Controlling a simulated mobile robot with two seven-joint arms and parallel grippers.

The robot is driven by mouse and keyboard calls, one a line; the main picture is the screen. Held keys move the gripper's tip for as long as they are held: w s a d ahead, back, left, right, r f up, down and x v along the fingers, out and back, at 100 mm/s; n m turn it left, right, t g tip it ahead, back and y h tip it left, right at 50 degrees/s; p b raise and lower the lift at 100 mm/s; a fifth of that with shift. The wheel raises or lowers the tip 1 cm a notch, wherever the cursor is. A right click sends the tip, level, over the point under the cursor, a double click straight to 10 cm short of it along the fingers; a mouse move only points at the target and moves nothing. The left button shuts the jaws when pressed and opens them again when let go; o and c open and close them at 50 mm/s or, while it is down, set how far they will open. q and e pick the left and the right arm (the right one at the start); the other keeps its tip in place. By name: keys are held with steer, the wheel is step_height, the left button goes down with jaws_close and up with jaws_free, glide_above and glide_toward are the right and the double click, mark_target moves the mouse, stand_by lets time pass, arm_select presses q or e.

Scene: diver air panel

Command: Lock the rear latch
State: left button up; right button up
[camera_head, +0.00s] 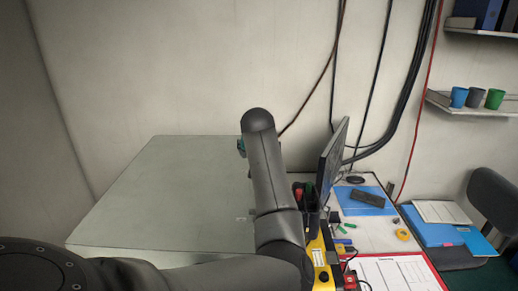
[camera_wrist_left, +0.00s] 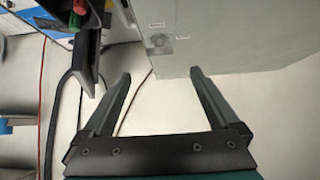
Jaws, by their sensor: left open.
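A large pale grey cabinet (camera_head: 165,195) with a flat top fills the left middle of the head view. My left arm crosses in front of its right side. The left gripper is mostly hidden behind that arm in the head view. In the left wrist view my left gripper (camera_wrist_left: 162,76) is open, with nothing between its fingers. My right gripper is out of view.
A monitor (camera_head: 333,165) stands close to the right of my arm. Cables hang down the back wall. The cabinet top is bare.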

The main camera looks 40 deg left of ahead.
arm_select(q)
steer(key=v, duration=0.6)
steer(key=shift+b, duration=0.3)
steer(key=shift+s+d, duration=0.1)
steer(key=shift+d, duration=0.05)
